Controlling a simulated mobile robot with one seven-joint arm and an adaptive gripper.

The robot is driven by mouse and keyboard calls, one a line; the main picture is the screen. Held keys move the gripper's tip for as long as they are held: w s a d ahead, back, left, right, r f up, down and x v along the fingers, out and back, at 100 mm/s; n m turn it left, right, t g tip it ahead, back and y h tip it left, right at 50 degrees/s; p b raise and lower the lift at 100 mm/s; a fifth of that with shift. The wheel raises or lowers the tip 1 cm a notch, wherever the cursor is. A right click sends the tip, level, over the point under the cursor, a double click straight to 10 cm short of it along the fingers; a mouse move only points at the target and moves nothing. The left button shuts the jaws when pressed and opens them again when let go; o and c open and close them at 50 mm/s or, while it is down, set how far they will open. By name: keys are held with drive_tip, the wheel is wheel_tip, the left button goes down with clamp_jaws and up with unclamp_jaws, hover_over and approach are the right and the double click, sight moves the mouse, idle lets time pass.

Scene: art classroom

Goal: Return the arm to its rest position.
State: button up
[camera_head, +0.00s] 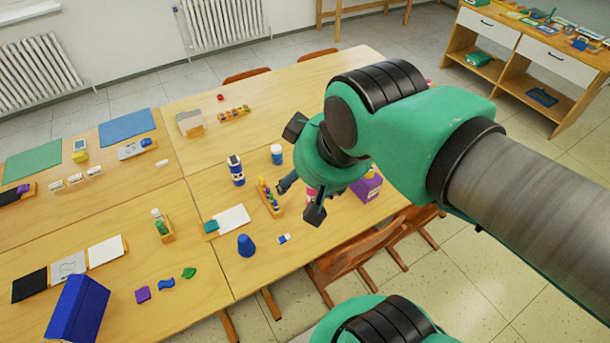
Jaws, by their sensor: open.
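My arm (420,130) is green with dark joints and reaches in from the right, bent over the right end of the table. My gripper (299,200) hangs above the table's front right edge, its dark fingers spread apart. It is open, and I see nothing between the fingers. The wrist hides part of the table behind it, and partly covers a purple box (368,188).
A wooden chair (355,250) stands at the front edge. Floor (470,270) is clear at right.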

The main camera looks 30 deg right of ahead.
drive_tip(key=shift+f, duration=0.1)
wheel_tip(320, 180, down, 2)
drive_tip(key=shift+f+b, duration=0.1)
drive_tip(key=shift+b, duration=1)
